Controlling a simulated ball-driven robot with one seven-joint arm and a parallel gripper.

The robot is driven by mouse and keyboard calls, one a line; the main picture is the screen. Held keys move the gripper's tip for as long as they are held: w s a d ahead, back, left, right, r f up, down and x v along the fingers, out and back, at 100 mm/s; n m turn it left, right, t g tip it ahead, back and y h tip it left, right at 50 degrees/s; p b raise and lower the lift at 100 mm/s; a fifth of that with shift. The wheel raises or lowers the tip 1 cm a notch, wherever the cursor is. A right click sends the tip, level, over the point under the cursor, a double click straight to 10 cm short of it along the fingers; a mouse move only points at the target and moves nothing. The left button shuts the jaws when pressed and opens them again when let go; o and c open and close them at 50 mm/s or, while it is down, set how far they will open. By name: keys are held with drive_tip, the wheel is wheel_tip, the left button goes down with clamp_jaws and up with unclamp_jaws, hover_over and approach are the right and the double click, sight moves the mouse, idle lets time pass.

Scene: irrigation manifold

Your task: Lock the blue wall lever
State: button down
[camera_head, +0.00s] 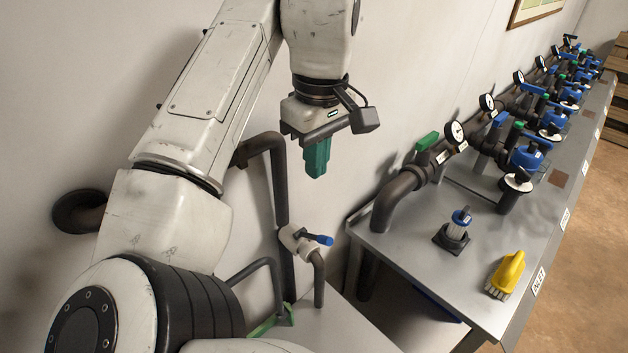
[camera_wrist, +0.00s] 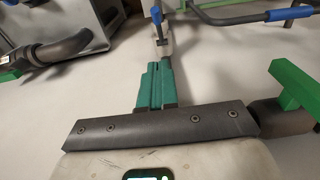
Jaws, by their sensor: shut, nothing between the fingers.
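The blue wall lever (camera_head: 318,239) sits on a whitish valve body (camera_head: 292,237) in a dark pipe on the wall. It points to the right and slightly down in the head view. My gripper (camera_head: 316,173) has green fingers, shut and empty, pointing down above the lever and apart from it. In the wrist view my gripper (camera_wrist: 158,66) points toward a small blue lever (camera_wrist: 157,15) on a pale valve, just beyond the fingertips. Whether the valve is locked cannot be told.
A green lever (camera_head: 427,141) is on the bench pipe. A bent pipe (camera_head: 262,270) stands left of the valve.

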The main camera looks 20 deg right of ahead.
drive_tip(key=f, duration=0.9)
drive_tip(key=shift+w+a+f, duration=0.15)
drive_tip(key=shift+w+f, duration=0.05)
drive_tip(key=shift+w, duration=0.05)
drive_tip(key=shift+s+d+f+p, duration=0.2)
drive_tip(key=shift+s+f, duration=0.35)
drive_tip(key=shift+f, duration=0.25)
drive_tip(key=shift+s+d+f+p, duration=0.2)
drive_tip(key=shift+s+f, duration=0.3)
drive_tip(key=shift+f, duration=0.25)
